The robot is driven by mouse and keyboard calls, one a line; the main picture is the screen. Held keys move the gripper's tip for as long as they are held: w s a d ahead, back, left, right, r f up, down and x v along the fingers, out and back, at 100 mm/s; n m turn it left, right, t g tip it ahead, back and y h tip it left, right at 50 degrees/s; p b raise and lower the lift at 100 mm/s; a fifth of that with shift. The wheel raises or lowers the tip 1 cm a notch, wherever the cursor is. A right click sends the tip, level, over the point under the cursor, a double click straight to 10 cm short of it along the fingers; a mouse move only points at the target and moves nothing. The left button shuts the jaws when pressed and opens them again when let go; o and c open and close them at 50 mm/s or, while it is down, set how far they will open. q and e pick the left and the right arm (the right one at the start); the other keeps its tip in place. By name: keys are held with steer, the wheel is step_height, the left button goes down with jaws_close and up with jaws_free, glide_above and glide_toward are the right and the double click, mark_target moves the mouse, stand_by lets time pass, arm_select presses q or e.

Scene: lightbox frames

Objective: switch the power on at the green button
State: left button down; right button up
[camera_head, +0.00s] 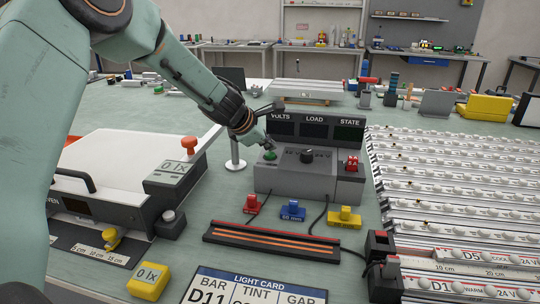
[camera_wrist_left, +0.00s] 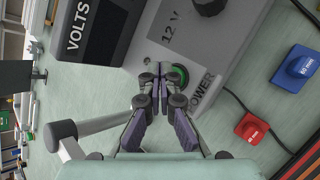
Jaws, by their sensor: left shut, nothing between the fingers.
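The green button (camera_head: 270,155) sits on the left of the sloped front of a grey power box (camera_head: 300,180) with VOLTS, LOAD and STATE displays. The displays look dark. In the left wrist view the green button (camera_wrist_left: 178,75) lies beside the word POWER, partly hidden by my fingers. My left gripper (camera_head: 267,145) is shut and empty, its tips at or just above the button; I cannot tell whether they touch. In the wrist view its fingertips (camera_wrist_left: 160,70) overlap the button's left edge. My right gripper is not in view.
A dark knob (camera_head: 307,156) and a red switch (camera_head: 351,163) are right of the button. Red (camera_head: 251,204), blue (camera_head: 292,211) and yellow (camera_head: 344,217) blocks stand in front. A white-lidded oven (camera_head: 120,160) is at left, and LED strips (camera_head: 450,180) fill the right.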

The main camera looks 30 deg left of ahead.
mark_target(268, 155)
arm_select(q)
steer(key=shift+f+b, duration=0.5)
steer(key=shift+f, duration=0.15)
stand_by(0.7)
stand_by(0.3)
steer(key=shift+r+p, duration=0.9)
steer(key=shift+r+p, duration=0.75)
steer(key=shift+p, duration=0.05)
step_height(268, 155, up, 3)
steer(key=p, duration=0.3)
steer(key=shift+r, duration=0.2)
